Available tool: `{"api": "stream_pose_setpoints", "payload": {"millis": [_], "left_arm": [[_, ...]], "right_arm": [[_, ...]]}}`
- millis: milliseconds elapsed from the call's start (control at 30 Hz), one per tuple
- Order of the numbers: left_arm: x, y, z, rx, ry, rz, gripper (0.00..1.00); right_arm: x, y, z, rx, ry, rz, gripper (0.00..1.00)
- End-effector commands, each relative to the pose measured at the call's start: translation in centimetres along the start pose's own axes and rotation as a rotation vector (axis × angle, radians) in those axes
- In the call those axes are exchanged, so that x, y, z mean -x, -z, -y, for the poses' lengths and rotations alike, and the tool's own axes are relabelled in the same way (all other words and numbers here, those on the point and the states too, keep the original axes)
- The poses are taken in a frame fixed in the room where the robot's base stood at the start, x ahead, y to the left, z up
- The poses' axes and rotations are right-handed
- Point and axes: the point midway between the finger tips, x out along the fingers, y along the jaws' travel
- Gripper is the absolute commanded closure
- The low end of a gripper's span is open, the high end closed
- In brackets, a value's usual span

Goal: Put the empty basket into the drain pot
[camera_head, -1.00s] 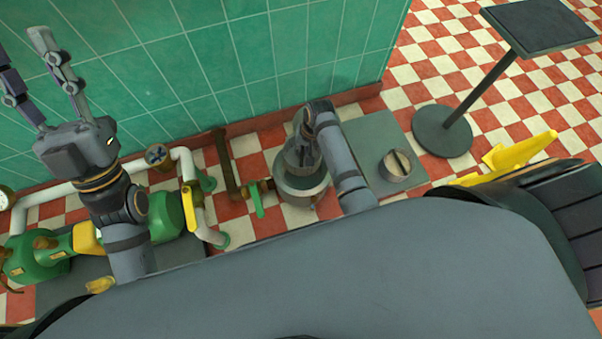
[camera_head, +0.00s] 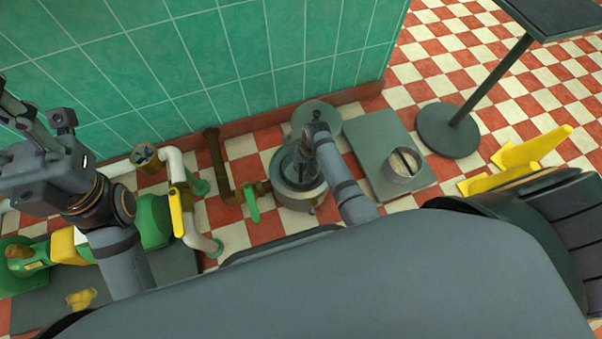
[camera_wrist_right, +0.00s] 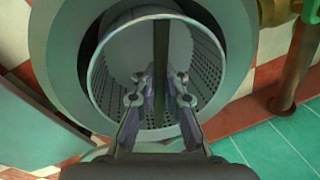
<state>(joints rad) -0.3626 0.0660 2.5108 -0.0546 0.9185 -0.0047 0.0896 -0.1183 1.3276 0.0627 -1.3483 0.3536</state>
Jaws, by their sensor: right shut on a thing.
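The empty basket (camera_wrist_right: 205,72) is a grey perforated cylinder with a dark bar across its mouth. My right gripper (camera_wrist_right: 160,92) is shut on that bar. In the wrist view the basket sits within the round rim of the drain pot (camera_wrist_right: 66,50); how deep it is I cannot tell. In the head view the drain pot (camera_head: 300,201) is a grey round vessel at the wall pipe, with my right gripper (camera_head: 299,166) over its mouth, hiding most of the basket. My left gripper (camera_head: 30,115) is open and empty at the left edge, its tips partly cut off.
A round grey disc (camera_head: 318,113) shows behind the pot. Another basket (camera_head: 402,166) with a bar stands on a grey slab (camera_head: 376,137) to the right. Green valve (camera_head: 252,204) and white pipes (camera_head: 200,238) lie left of the pot. A yellow sign (camera_head: 530,153) and a stand (camera_head: 447,130) are further right.

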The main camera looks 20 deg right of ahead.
Motion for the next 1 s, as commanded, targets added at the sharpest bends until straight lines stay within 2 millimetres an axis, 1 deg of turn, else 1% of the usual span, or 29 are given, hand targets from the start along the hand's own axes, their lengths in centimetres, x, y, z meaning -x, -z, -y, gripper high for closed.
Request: {"api": "stream_pose_setpoints", "payload": {"millis": [200,233,467,600,633,800,1000], "left_arm": [[3.0,-0.3,-0.5,-0.010,-0.009,0.005,0.60],[3.2,-0.4,-0.6,-0.011,-0.010,0.007,0.60],[2.9,-0.5,-0.5,-0.013,-0.009,0.012,0.60],[2.9,-0.4,-0.5,-0.014,-0.006,0.009,0.60],[2.9,-0.4,-0.5,-0.014,-0.006,0.009,0.60],[2.9,-0.4,-0.5,-0.015,-0.005,0.009,0.60],[2.9,-0.4,-0.5,-0.015,-0.006,0.008,0.60]], "right_arm": [[-4.1,0.0,-0.8,0.000,0.000,0.000,1.00],[-4.4,0.0,-0.8,0.000,0.000,-0.001,1.00],[-4.2,0.0,-0.8,0.000,0.001,0.000,1.00],[-4.5,0.0,-0.9,0.000,0.000,0.001,1.00],[-4.5,-0.1,-0.9,0.000,0.000,0.001,0.89],[-4.5,-0.1,-0.9,0.000,-0.001,0.001,0.66],[-4.5,-0.1,-0.9,0.000,-0.001,0.001,0.66]]}}
